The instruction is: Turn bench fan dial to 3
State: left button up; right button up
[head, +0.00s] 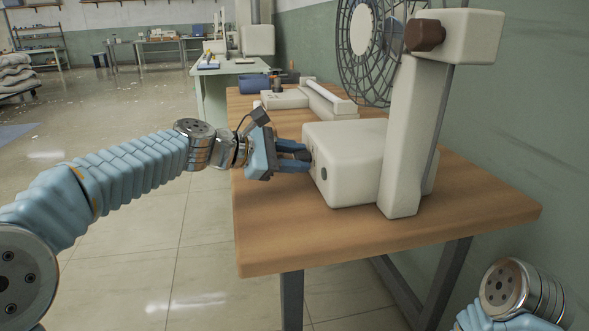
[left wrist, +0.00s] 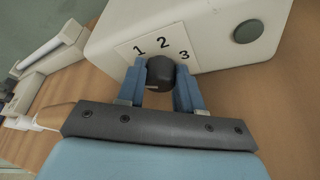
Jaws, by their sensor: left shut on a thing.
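The bench fan (head: 345,160) stands on the wooden bench, with a cream base, a post and a dark wire cage. In the left wrist view its base (left wrist: 205,20) carries a panel marked 1, 2 and 3 and a dark round dial (left wrist: 160,72). My left gripper (head: 308,158) is at the base's left face, its blue fingers on either side of the dial and shut on it. They also show in the left wrist view (left wrist: 161,84). I cannot tell which number the dial points to. In the head view the fingers hide the dial. My right gripper is out of view.
The wooden bench (head: 455,225) has bare room in front of the fan. A green wall (head: 530,130) runs along the right. Open floor lies left.

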pick_arm(q)
jog(key=shift+s+f+m+t+b, duration=0.15)
jog(key=shift+m+t+b, duration=0.45)
jog(key=shift+b, duration=0.55)
jog(key=o, duration=1)
jog(key=shift+o, duration=0.2)
jog(key=v, duration=1.3)
jog(key=shift+a, duration=0.4)
